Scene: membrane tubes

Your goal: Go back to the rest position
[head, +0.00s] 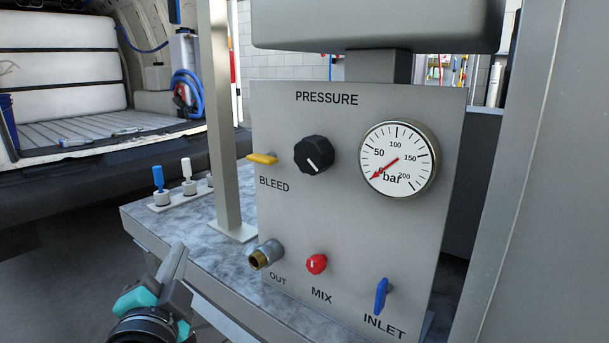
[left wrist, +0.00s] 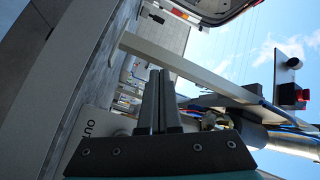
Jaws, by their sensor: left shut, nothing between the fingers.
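My left gripper (head: 172,266) is at the lower left of the head view, in front of the bench edge and left of the brass OUT fitting (head: 265,255). In the left wrist view the two fingers (left wrist: 158,100) lie together, shut with nothing between them. The grey control panel (head: 350,225) stands upright on the bench. It carries a pressure gauge (head: 398,159) with its red needle near zero, a black PRESSURE knob (head: 314,155), a yellow BLEED lever (head: 263,158), a red MIX knob (head: 316,264) and a blue INLET lever (head: 381,296). My right gripper is not in view.
The bench (head: 150,214) has a marbled top and a metal post (head: 219,120). Small blue-topped (head: 158,178) and white-topped (head: 188,175) fittings stand at its back left. An open van (head: 65,145) is behind. A grey upright surface (head: 545,200) closes off the right. Floor left of the bench looks free.

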